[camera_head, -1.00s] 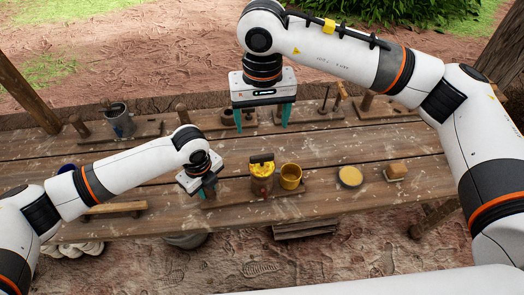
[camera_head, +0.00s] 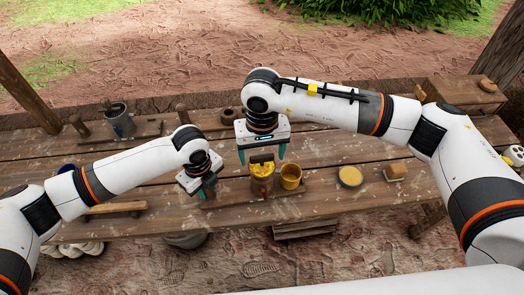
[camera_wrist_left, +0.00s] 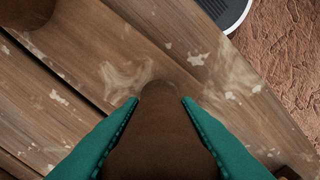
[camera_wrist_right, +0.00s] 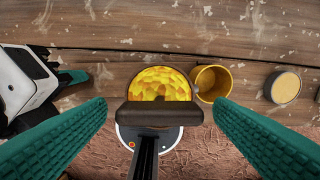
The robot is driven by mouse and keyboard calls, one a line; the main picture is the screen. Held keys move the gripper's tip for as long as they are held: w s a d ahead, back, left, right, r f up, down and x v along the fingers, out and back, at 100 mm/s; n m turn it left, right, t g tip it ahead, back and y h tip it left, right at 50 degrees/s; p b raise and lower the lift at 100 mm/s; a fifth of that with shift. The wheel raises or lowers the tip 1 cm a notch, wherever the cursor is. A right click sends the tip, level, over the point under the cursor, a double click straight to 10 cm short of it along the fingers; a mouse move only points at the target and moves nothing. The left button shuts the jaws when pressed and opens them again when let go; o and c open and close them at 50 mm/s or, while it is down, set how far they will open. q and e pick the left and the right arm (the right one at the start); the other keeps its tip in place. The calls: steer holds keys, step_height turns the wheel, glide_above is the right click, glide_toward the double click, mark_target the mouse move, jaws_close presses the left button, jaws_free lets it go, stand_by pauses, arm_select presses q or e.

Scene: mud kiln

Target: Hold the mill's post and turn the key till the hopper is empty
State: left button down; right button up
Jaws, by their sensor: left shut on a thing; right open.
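The mill (camera_head: 262,185) stands on a wooden base near the table's front edge. Its hopper holds yellow pieces, seen from above in the right wrist view (camera_wrist_right: 160,83). The key (camera_wrist_right: 160,113) has a dark crossbar over the mill. My left gripper (camera_head: 209,193) is left of the mill, shut on the brown rounded post (camera_wrist_left: 160,130); the post is mostly hidden in the head view. My right gripper (camera_head: 262,156) is open and empty, pointing down above the mill. Its fingers are on either side of the key's crossbar, with gaps between.
A yellow cup (camera_head: 290,177) stands just right of the mill. A round dish with a yellow top (camera_head: 350,176) and a small block (camera_head: 396,171) lie further right. A metal pot (camera_head: 120,121) stands at the back left.

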steer(key=c, duration=1)
steer(key=shift+m, duration=0.4)
